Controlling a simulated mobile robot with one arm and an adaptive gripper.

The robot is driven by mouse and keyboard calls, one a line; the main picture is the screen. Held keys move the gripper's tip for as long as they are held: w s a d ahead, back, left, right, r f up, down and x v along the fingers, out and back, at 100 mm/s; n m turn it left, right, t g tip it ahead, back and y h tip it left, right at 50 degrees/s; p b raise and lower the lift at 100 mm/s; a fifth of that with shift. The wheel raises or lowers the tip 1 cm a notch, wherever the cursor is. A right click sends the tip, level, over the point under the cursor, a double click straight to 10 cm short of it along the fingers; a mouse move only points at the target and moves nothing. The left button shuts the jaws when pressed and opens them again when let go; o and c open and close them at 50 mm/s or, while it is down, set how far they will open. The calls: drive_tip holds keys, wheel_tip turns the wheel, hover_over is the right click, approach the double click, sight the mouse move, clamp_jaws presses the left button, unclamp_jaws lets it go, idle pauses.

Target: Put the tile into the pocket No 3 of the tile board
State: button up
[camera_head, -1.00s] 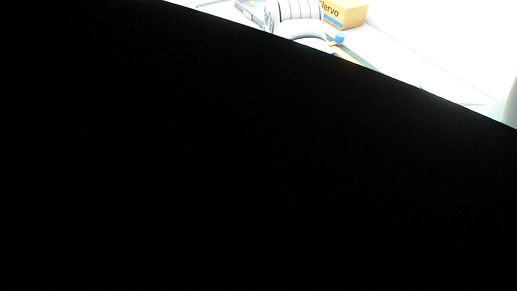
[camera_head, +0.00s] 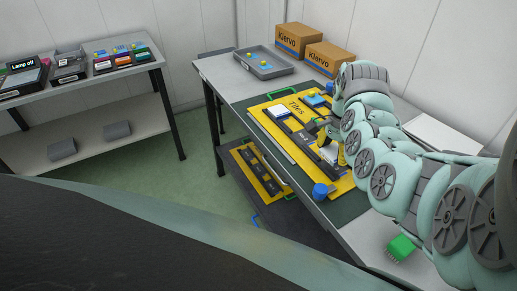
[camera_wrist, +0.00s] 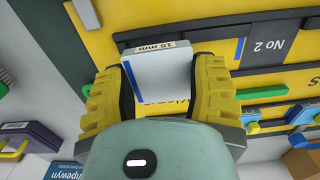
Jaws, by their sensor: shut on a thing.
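My gripper (camera_wrist: 163,75) is shut on a pale grey-white tile (camera_wrist: 160,78), held between its two yellow fingers. The tile's edge label reads "15 mm" and it has a blue stripe. In the head view my gripper (camera_head: 330,148) is over the yellow tile board (camera_head: 263,115), which lies on the table and is marked "Tiles". In the wrist view a pocket label "No 2" (camera_wrist: 268,46) reads upside down, right of the held tile. I cannot make out a No 3 label. My gripper and arm hide part of the board.
A blue tile (camera_head: 314,101) and a white tile (camera_head: 277,120) are on the board. A blue cylinder (camera_head: 320,191) stands at its front edge, and a green block (camera_head: 401,246) lies nearer. A grey tray (camera_head: 250,70) and cardboard boxes (camera_head: 289,43) are at the back.

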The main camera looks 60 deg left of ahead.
sight(337, 152)
drive_tip(key=shift+w+d, duration=0.2)
drive_tip(key=shift+w, duration=0.1)
drive_tip(key=shift+d+f, duration=0.1)
drive_tip(key=shift+f, duration=0.2)
drive_tip(key=shift+f+p, duration=0.45)
drive_tip(key=shift+f, duration=1.05)
drive_tip(key=shift+f, duration=0.1)
drive_tip(key=o, duration=1.1)
drive_tip(key=shift+o, duration=0.2)
drive_tip(key=shift+r, duration=0.2)
drive_tip(key=shift+w+r, duration=0.1)
drive_tip(key=shift+r, duration=0.5)
wheel_tip(337, 152, up, 11)
drive_tip(key=shift+f+p, duration=0.15)
drive_tip(key=shift+p, duration=0.85)
